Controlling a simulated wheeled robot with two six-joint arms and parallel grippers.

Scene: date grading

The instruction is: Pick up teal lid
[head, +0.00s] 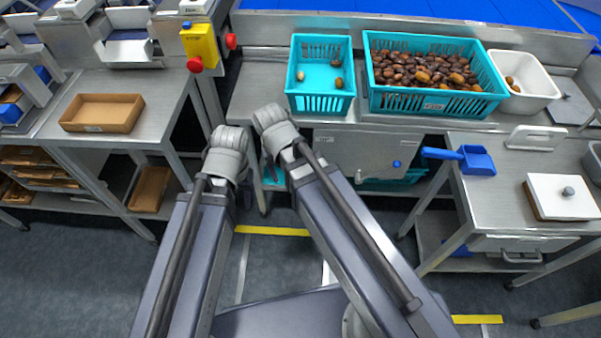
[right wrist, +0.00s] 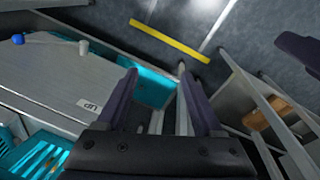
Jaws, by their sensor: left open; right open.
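A teal piece (head: 273,178) shows at the left end under the middle bench in the head view, partly hidden by my right arm. It also shows in the right wrist view, a teal surface (right wrist: 152,86) below the bench edge, beyond my fingers. I cannot tell whether it is the lid or a crate. My right gripper (right wrist: 160,100) is open and empty, its two dark fingers apart over the bench edge. My left gripper (head: 244,186) is dark, small and mostly hidden by my arms, open, with nothing seen in it.
A teal crate (head: 318,103) with a few dates and a larger teal crate (head: 436,103) full of dates stand on the bench. A white bin (head: 534,95) is beside them. A blue scoop (head: 476,160) lies on the right table. A brown tray (head: 78,122) sits left.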

